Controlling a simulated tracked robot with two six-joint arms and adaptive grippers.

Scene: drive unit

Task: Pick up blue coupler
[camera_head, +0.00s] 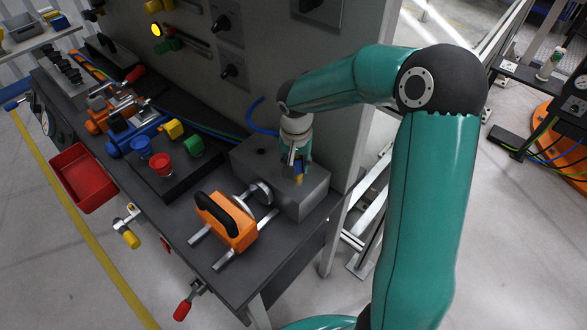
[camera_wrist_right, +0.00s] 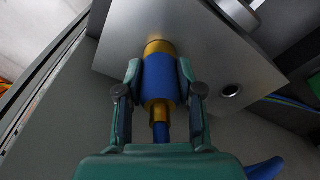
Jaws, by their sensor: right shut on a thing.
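The blue coupler (camera_wrist_right: 160,82) has a blue sleeve with brass-coloured ends. In the right wrist view its far brass end meets the face of a grey metal block (camera_wrist_right: 195,40); I cannot tell how firmly it is seated. My right gripper (camera_wrist_right: 160,90) is shut on the blue sleeve, one finger on each side. In the head view my right gripper (camera_head: 297,168) points down at the grey block (camera_head: 310,195), and only a small blue and yellow part of the coupler (camera_head: 298,178) shows. My left gripper is not in view.
An orange unit with a black handle (camera_head: 233,226) stands on rails in front of the block. A black tray holds a red cup (camera_head: 162,165), a blue cup and yellow and green blocks. A blue hose (camera_head: 258,122) lies behind the block. A red bin (camera_head: 84,178) hangs at left.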

